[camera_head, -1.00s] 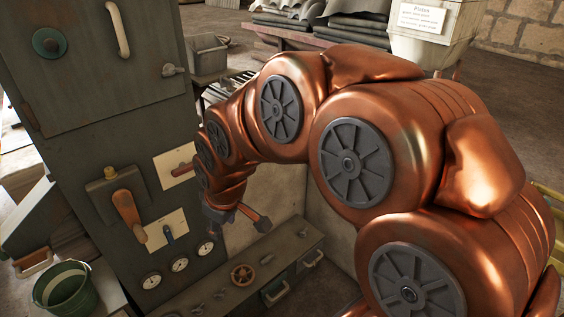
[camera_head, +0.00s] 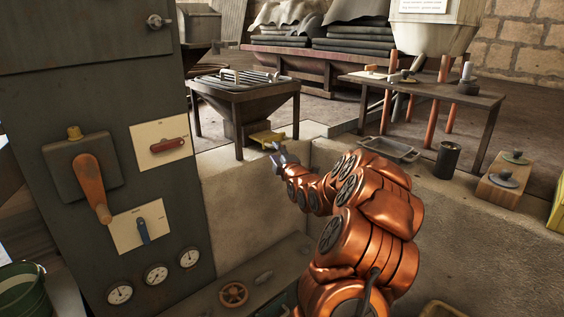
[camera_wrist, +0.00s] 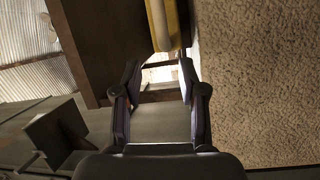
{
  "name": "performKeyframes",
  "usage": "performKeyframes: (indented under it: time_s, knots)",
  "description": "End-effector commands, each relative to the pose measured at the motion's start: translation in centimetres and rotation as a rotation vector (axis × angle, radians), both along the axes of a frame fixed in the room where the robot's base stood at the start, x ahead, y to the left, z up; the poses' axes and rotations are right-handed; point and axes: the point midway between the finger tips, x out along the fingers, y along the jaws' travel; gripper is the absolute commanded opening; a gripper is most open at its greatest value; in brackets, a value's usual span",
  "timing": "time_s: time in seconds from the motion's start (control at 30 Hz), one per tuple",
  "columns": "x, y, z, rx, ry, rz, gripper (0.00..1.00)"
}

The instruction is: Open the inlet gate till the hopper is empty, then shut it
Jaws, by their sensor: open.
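A dark, square-topped hopper (camera_head: 232,86) on legs stands beyond the low concrete wall, with several grey metal rods (camera_head: 252,77) lying across its top. A yellow bar (camera_head: 267,138), likely the inlet gate's handle, sticks out low at its right side. My gripper (camera_head: 279,152) is just in front of the yellow bar, at the end of my outstretched copper arm. In the wrist view, the fingers (camera_wrist: 160,78) are spread and empty. The yellow bar (camera_wrist: 165,25) lies ahead of them, roughly in line with the gap. I cannot tell whether they touch. The hopper's inside is mostly hidden.
A green cabinet (camera_head: 90,220) with an orange lever (camera_head: 92,190), a red handle (camera_head: 169,145), a blue switch (camera_head: 143,231) and gauges stands left. A low concrete wall (camera_head: 240,200) runs before the hopper. A bench (camera_head: 425,88) and a white bin (camera_head: 432,35) stand right.

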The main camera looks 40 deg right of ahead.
Motion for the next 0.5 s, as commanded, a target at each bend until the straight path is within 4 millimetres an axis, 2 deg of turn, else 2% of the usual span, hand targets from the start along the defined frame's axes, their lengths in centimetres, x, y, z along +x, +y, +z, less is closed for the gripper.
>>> performKeyframes:
  time_s: [0.03, 0.13, 0.3, 0.5]
  knots:
    - [-0.6, -1.5, -1.7, -0.038, -0.017, -0.018, 0.41]
    - [-1.5, -3.1, -1.9, -0.1, -0.051, -0.042, 0.41]
    - [-1.8, -4.1, -1.8, -0.139, -0.071, -0.057, 0.41]
    - [-0.4, -4.7, -1.6, -0.141, -0.069, -0.056, 0.41]
